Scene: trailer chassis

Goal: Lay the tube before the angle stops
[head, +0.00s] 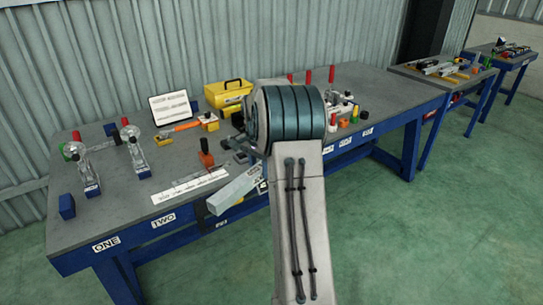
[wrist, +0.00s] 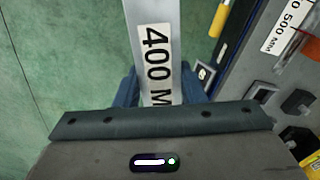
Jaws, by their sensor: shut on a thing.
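A light grey square tube marked "400 M" (wrist: 150,45) runs up the middle of the wrist view, with the rest of its label hidden by my gripper. My gripper (wrist: 160,92) is shut on it, with a blue finger on each side. In the head view the tube (head: 236,192) shows at the table's front edge, left of my arm; my gripper is hidden behind the arm there. Small dark blocks (wrist: 259,92) and (wrist: 298,102) lie on the table at right in the wrist view; I cannot tell whether they are the angle stops.
The grey table (head: 105,215) has blue legs and front labels. Green floor is free in front.

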